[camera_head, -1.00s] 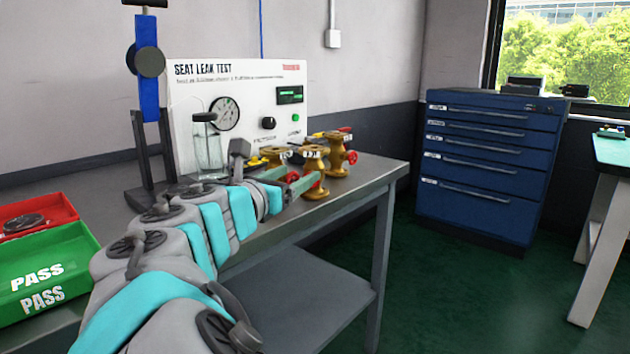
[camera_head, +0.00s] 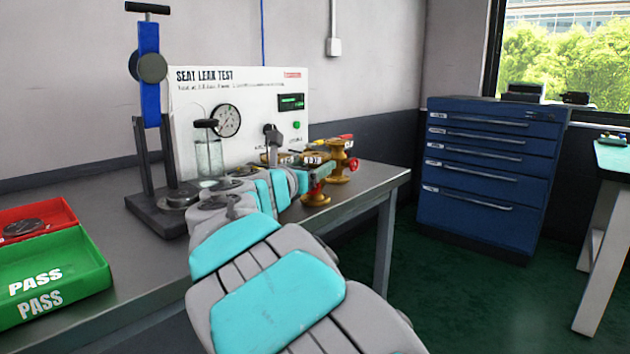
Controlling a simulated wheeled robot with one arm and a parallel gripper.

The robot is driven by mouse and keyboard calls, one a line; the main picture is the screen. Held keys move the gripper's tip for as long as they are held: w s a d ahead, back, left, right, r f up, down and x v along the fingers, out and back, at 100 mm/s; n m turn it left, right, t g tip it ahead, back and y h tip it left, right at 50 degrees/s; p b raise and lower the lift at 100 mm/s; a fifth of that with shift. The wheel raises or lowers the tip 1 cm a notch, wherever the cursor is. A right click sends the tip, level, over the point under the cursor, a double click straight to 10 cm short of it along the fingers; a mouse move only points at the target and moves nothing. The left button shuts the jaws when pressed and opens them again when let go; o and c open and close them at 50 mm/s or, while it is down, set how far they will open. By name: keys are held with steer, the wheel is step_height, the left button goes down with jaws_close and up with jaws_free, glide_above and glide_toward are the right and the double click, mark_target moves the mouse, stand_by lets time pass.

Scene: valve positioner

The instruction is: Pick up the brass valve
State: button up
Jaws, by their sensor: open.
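Several brass valves stand on the grey bench's right end. The nearest brass valve (camera_head: 316,195) shows its round lower flange below my gripper; its upper part is partly covered. Another brass valve (camera_head: 340,162) with a red handwheel stands just behind and to the right, fully apart from my arm. More brass shows behind my wrist, mostly hidden. My gripper (camera_head: 322,174), with green fingers, is open and reaches in from the left at the nearest valve. I cannot tell whether the fingers are around it or only in front of it.
The seat leak test panel (camera_head: 240,110) stands behind my arm. A blue clamp stand (camera_head: 150,80) is to its left. Red (camera_head: 35,218) and green PASS (camera_head: 50,270) trays sit at the left. Floor is free between the bench (camera_head: 375,178) and blue drawer cabinet (camera_head: 490,165).

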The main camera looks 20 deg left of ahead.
steer(key=shift+w+d, duration=0.1)
steer(key=shift+w, duration=0.35)
jaws_close()
stand_by(0.3)
stand_by(0.9)
